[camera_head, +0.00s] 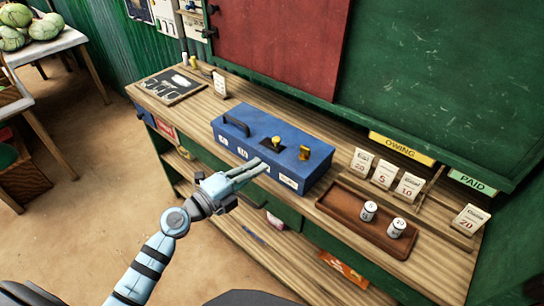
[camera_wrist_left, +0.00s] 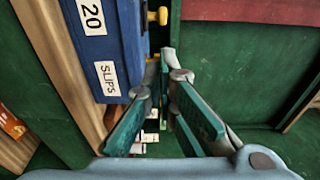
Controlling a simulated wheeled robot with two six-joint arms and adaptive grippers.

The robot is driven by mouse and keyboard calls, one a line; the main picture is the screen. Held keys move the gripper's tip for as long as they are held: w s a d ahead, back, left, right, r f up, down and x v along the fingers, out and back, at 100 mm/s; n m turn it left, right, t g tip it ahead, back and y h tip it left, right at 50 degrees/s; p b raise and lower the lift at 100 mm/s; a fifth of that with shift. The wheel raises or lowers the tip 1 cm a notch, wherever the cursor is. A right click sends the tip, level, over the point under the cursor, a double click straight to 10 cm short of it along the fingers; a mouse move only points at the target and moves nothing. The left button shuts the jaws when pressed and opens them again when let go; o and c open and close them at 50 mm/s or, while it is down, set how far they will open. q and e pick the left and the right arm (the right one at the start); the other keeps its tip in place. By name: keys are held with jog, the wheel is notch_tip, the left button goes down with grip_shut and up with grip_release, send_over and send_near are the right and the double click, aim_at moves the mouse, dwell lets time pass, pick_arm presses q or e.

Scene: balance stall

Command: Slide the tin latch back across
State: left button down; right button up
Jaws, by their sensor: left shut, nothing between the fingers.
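The blue tin (camera_head: 265,135) stands shut on the wooden counter, with a dark handle and white labels on its front. Two yellow brass-coloured fittings are on its lid: one on a black slot (camera_head: 276,142) and a raised knob (camera_head: 304,152) toward the right end. I cannot tell for sure which is the latch. My left gripper (camera_head: 263,166) is shut and empty at the tin's front edge; contact is unclear. In the left wrist view the blue tin (camera_wrist_left: 108,48) lies left of the fingers (camera_wrist_left: 166,70), with a yellow knob (camera_wrist_left: 158,16) beyond them. My right gripper is not in view.
A brown tray (camera_head: 340,210) with two white weights (camera_head: 369,211) sits right of the tin. Price cards (camera_head: 384,174) stand behind the tray. A slate (camera_head: 170,87) lies at the counter's left end. A green board (camera_head: 440,80) rises behind.

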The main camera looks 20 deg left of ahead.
aim_at(275, 144)
pick_arm(q)
jog(key=b+x, duration=0.1)
jog(key=x, duration=0.8)
jog(key=shift+w+d, duration=0.15)
jog(key=shift+w, duration=0.1)
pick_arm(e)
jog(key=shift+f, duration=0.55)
pick_arm(q)
jog(key=a, duration=0.1)
jog(key=w+a, duration=0.1)
jog(key=a, duration=0.1)
jog(key=shift+w+b, duration=0.1)
jog(key=shift+b, duration=0.2)
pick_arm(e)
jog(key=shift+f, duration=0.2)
pick_arm(q)
jog(key=shift+a, duration=0.1)
